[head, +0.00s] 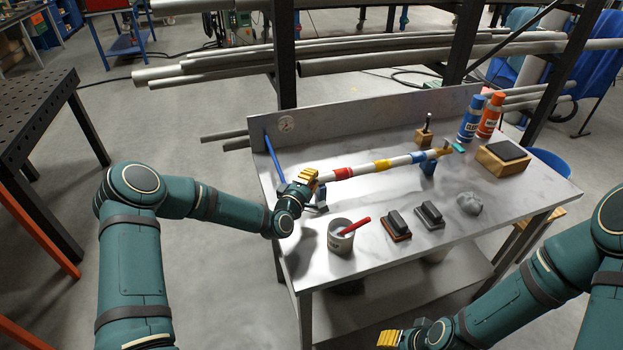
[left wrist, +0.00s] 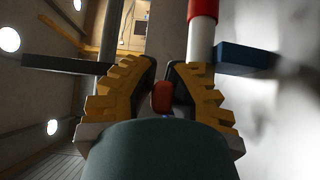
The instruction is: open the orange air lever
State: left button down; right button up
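The orange air lever (left wrist: 162,97) shows in the left wrist view as a small rounded orange-red piece between my left fingers. In the head view it is hidden by my left gripper (head: 308,183). My left gripper is at the near left end of a pale pipe (head: 362,168) with red, yellow and blue bands. Its yellow fingers (left wrist: 162,75) stand close on both sides of the lever in the left wrist view. I cannot tell whether the pads touch it. My right gripper (head: 388,340) is low at the bottom edge, away from the bench and partly cut off.
The metal bench (head: 330,290) holds a cup (head: 340,240) with a red-handled tool, two dark-handled blocks (head: 397,226), a grey lump (head: 469,203), a wooden box (head: 503,157), and blue and orange cans (head: 490,115). A blue rod (head: 274,158) stands behind my left gripper. The front right bench top is clear.

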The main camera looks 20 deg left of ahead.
pick_arm(q)
jog(key=shift+d+y, duration=0.1)
jog(key=shift+y, duration=0.2)
jog(key=shift+w+d+n+g+y+b, duration=0.2)
jog(key=shift+w+n+y+b, duration=0.25)
jog(key=shift+n+y+b, duration=1)
jog(key=shift+w+d+n+g+y+b, duration=0.1)
jog(key=shift+w+n+g+y+b, duration=0.3)
jog(key=shift+n+y, duration=1.15)
jog(key=shift+w+d+n+g+y+b, duration=0.15)
jog(key=shift+w+n+y+b, duration=0.55)
jog(key=shift+y, duration=1.6)
jog(key=shift+s+r, duration=0.1)
jog(key=c, duration=1)
grip_release()
jog(key=shift+s, duration=0.1)
